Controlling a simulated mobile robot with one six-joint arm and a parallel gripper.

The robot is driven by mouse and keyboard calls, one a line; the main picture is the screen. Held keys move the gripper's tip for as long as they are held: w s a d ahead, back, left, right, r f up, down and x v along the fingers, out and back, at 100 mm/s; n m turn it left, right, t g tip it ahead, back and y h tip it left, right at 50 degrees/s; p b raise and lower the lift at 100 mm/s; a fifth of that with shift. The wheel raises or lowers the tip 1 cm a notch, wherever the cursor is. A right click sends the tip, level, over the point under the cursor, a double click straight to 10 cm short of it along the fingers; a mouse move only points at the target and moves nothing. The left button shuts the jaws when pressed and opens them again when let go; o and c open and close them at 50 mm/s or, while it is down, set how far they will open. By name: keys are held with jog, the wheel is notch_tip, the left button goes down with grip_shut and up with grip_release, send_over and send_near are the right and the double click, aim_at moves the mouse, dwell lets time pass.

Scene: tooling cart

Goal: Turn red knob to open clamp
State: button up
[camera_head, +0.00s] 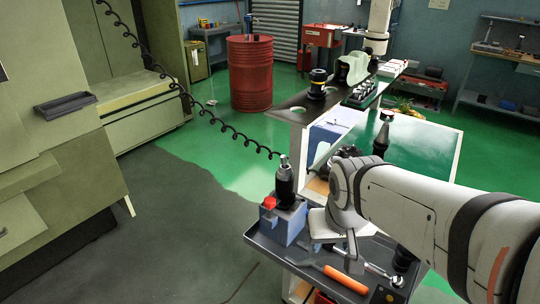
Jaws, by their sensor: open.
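The red knob (269,202) sits on the upper left of a blue-grey clamp block (283,224) at the left end of the dark tray top. A black tool holder (285,186) with a metal tip stands upright in the clamp. My gripper (335,246) is just right of the clamp, below my white wrist, and points down over the tray. It is open and apart from the knob. Its fingertips are small and hard to make out, and I see nothing held in it.
An orange-handled tool (345,280), a wrench (384,274) and dark holders lie on the tray (262,241) below my arm. A raised shelf (292,112) with tool holders stands behind. A coiled cable hangs close to the tool tip. Floor left of the cart is clear.

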jog(key=w+a+r+p, duration=0.4)
jog(key=w+a, duration=0.1)
jog(key=w, duration=0.2)
jog(key=n+t+p, duration=0.1)
jog(key=p, duration=0.2)
send_near(270, 200)
jog(key=f, duration=0.1)
jog(key=shift+y, duration=0.3)
jog(key=x, duration=0.7)
jog(key=shift+w+d+f, duration=0.2)
jog(key=shift+f, duration=0.1)
jog(key=shift+c, duration=0.3)
jog(key=shift+t, duration=0.3)
jog(key=c, duration=0.9)
